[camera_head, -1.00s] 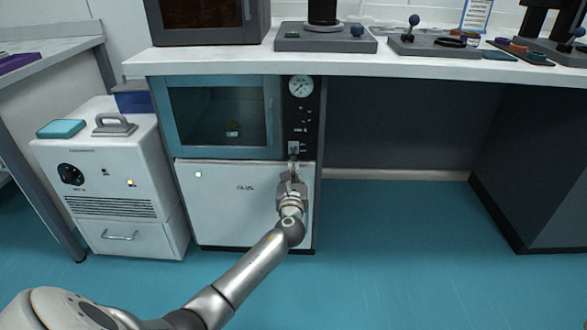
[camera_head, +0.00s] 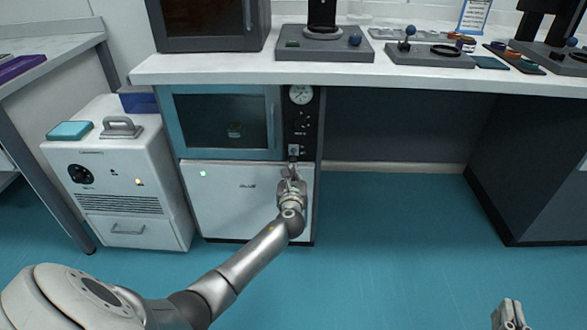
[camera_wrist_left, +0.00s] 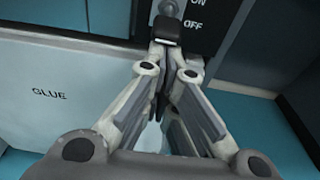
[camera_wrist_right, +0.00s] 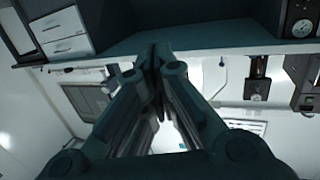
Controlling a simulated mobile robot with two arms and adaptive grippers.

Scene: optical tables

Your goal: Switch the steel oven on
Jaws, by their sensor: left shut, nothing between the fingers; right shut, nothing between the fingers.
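The oven with a teal-framed glass door (camera_head: 225,120) stands under the bench; whether it is the steel oven I cannot tell. Its dark control panel (camera_head: 302,125) carries a round gauge, a knob and a small switch (camera_head: 293,150) low down. The left wrist view shows ON and OFF lettering beside the switch (camera_wrist_left: 170,8). My left gripper (camera_head: 292,168) is shut and empty, with its tips (camera_wrist_left: 165,45) just below the switch; contact is unclear. The switch's position is unclear. My right gripper (camera_head: 510,305) is shut and empty at the lower right, away from the oven.
A white GLUE cabinet (camera_head: 235,205) is below the oven door. A white unit with a knob (camera_head: 115,180) stands to the left. A dark oven-like box (camera_head: 205,25) and several instruments sit on the bench (camera_head: 400,72). The floor at right (camera_head: 400,230) is clear.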

